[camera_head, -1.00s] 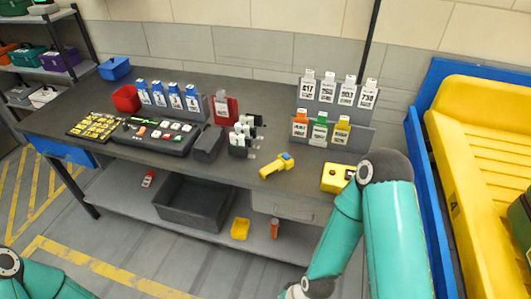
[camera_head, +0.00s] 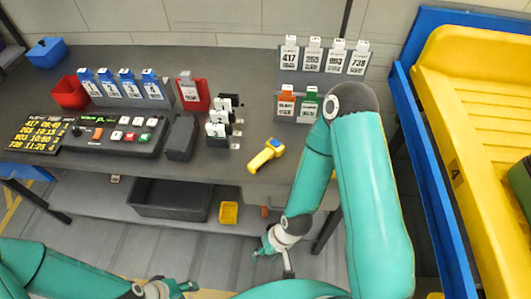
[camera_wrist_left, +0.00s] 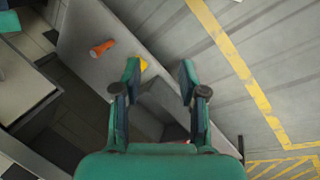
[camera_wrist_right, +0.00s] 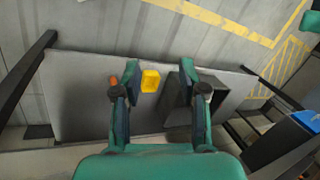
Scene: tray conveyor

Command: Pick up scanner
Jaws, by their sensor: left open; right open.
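The scanner (camera_head: 266,155), yellow with a blue screen, lies on the dark workbench (camera_head: 240,178) near its front edge, in the head view. It is in neither wrist view. My right gripper (camera_head: 268,247) is in front of the bench, lower than the scanner and apart from it. In the right wrist view its fingers (camera_wrist_right: 158,75) are spread with nothing between them. My left gripper (camera_head: 185,287) is at the bottom of the head view, away from the bench. Its fingers (camera_wrist_left: 160,75) are spread and empty in the left wrist view.
Black-and-white items (camera_head: 222,120) in a holder stand left of the scanner. Card racks (camera_head: 318,78) stand behind it, beside my right arm.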

